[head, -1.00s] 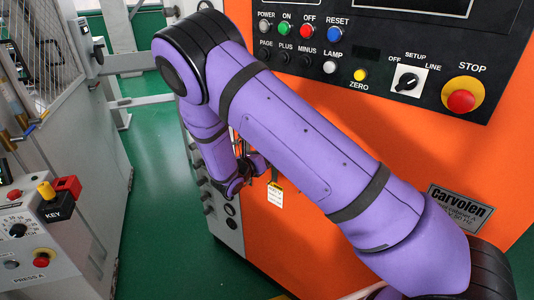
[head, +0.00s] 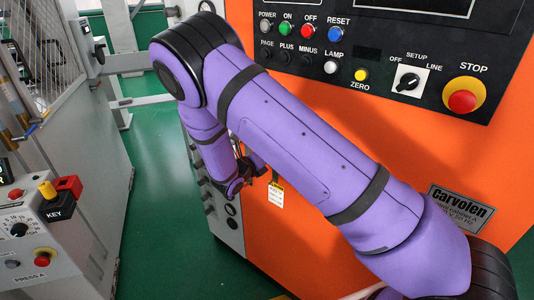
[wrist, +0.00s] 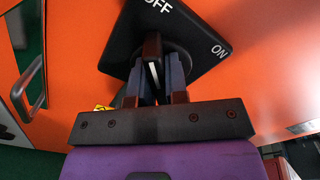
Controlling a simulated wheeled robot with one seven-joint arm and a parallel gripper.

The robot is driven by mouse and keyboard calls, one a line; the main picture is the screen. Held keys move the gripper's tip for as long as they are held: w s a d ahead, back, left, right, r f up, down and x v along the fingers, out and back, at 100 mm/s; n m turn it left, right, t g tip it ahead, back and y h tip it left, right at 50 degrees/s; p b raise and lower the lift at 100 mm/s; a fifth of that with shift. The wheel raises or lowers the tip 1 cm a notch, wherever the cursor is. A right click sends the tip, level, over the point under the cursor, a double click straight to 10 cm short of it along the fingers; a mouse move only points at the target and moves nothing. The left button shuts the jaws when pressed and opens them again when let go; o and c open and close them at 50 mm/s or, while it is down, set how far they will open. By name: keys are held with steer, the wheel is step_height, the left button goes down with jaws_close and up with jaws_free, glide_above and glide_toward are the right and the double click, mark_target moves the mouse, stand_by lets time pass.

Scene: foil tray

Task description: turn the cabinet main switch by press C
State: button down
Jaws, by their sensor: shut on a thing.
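In the wrist view the main switch shows as a black plate (wrist: 205,42) marked OFF and ON on the orange cabinet (wrist: 265,75). Its black handle (wrist: 153,46), with a white line, stands out from the round hub and runs roughly up and down in the picture. My gripper (wrist: 160,75) has one finger on each side of the handle and is shut on it. In the head view my gripper (head: 256,166) is at the cabinet's left side, largely hidden by my purple arm; the switch cannot be made out there.
A paper tag (head: 276,194) hangs beside my gripper. The cabinet's front panel has an OFF/SETUP/LINE selector (head: 408,82) and a red STOP button (head: 462,101). Press A's console (head: 30,225) stands at the left. Green floor (head: 165,170) lies free between them.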

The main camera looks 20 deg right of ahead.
steer(key=c, duration=1.1)
jaws_free()
steer(key=shift+c, duration=0.2)
steer(key=shift+a, duration=0.15)
steer(key=v, duration=1)
steer(key=shift+s+a, duration=0.15)
steer(key=shift+a, duration=0.1)
